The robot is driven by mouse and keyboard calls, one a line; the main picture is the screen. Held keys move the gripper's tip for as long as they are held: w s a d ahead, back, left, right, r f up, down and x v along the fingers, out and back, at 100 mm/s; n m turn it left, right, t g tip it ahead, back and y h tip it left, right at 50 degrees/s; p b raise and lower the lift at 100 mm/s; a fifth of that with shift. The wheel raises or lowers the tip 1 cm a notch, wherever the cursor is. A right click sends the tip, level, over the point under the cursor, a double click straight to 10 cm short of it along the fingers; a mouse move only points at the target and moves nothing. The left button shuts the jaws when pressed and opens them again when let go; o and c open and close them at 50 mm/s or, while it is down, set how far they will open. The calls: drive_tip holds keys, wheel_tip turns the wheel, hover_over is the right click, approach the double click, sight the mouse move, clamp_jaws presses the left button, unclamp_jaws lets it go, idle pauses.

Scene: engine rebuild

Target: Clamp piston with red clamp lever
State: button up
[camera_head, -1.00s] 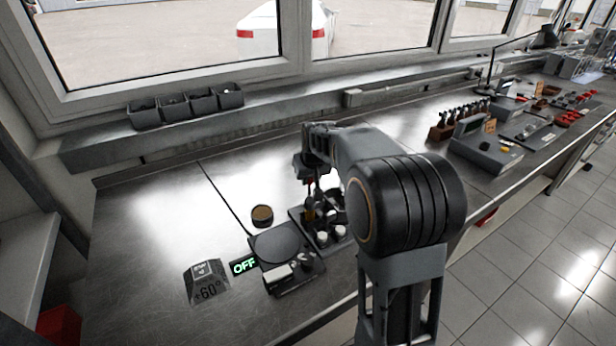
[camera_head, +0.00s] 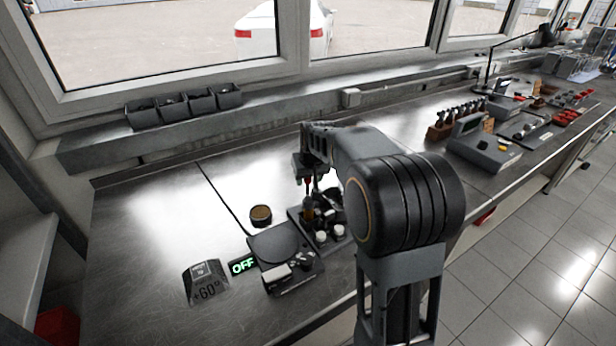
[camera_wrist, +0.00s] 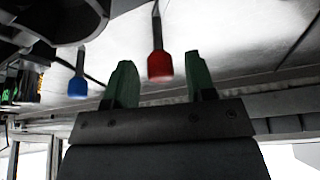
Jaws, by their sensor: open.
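The red clamp lever shows in the wrist view as a red knob (camera_wrist: 159,64) on a thin metal rod. My gripper (camera_wrist: 160,80) is open, its two green fingers on either side of the red knob in the picture, with gaps on both sides. I cannot tell the depth between them. A blue knob (camera_wrist: 78,86) on a similar rod stands to the left, outside the fingers. In the head view my gripper (camera_head: 312,184) points down over the dark fixture tray (camera_head: 334,246), and a bit of red shows under it. I cannot make out the piston for certain; my arm hides part of the tray.
A round dark plate device (camera_head: 273,243) stands left of the tray, with a green-lit OFF sign (camera_head: 242,265), a +60° block (camera_head: 206,284) and a small round tin (camera_head: 261,215) nearby. The bench further left is clear. Several bins (camera_head: 186,106) line the window sill.

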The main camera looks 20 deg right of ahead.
drive_tip(key=v, duration=1.4)
drive_tip(key=shift+f, duration=0.1)
drive_tip(key=s+a+f+p, duration=0.1)
drive_tip(key=s+f, duration=0.4)
drive_tip(key=s, duration=0.5)
drive_tip(key=s+a+f+p, duration=0.1)
drive_tip(key=s+a+f, duration=0.3)
drive_tip(key=s, duration=0.6)
drive_tip(key=shift+a+f+n+g, duration=0.2)
drive_tip(key=shift+f+n+g, duration=0.15)
drive_tip(key=shift+f, duration=0.4)
drive_tip(key=shift+s, duration=0.1)
drive_tip(key=shift+c, duration=0.7)
drive_tip(key=shift+a, duration=0.15)
